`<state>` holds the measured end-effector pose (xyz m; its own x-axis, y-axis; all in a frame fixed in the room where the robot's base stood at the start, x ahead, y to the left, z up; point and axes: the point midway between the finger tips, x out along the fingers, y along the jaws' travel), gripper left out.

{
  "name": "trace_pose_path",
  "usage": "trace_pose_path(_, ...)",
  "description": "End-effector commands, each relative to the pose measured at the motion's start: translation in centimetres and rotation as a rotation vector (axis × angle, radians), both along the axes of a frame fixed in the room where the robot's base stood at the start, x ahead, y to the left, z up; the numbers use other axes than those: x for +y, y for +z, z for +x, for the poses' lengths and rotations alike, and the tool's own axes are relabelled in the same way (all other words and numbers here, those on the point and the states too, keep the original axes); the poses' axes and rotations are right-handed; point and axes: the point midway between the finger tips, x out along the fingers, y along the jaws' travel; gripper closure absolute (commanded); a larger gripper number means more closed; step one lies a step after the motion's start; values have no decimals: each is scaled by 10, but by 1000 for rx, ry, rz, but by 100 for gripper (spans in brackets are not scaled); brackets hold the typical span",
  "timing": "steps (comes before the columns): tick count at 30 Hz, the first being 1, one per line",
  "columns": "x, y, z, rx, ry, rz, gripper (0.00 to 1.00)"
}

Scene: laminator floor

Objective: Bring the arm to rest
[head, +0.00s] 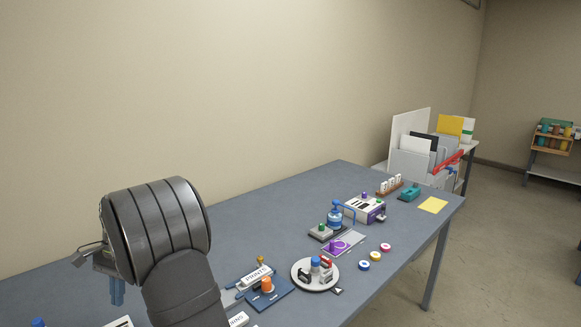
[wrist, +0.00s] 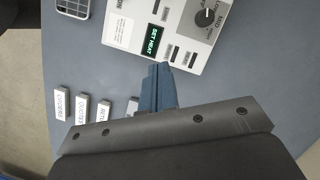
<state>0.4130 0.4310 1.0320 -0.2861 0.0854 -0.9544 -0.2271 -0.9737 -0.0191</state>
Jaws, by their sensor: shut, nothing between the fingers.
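My gripper (head: 117,291) hangs at the lower left of the head view, in front of the grey-blue table (head: 330,190), with its fingers pointing down. Part of it is hidden by my own dark arm links. In the wrist view my gripper (wrist: 157,85) has its blue fingers together with nothing held. The fingertips overlap the lower edge of a white control panel (wrist: 165,30) with a dial and a screen reading SET HEAT. I cannot tell how high the fingers are above it.
Several small labelled blocks (wrist: 83,106) stand left of the fingers in the wrist view, near a keypad-like device (wrist: 73,8). In the head view, a round tray (head: 299,281), a blue pad (head: 283,296) and a purple-trimmed machine (head: 362,208) occupy the table's right part.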

Motion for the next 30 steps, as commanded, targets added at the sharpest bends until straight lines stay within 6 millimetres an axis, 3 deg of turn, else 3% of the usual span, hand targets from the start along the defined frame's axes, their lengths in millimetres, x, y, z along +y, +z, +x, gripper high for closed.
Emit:
trace_pose_path(21, 23, 63, -83, -297, 840, 58, 100)
trace_pose_path(27, 25, 75, -99, -349, 1015, 57, 100)
trace_pose_path(30, 24, 73, -97, -345, 1046, 61, 100)
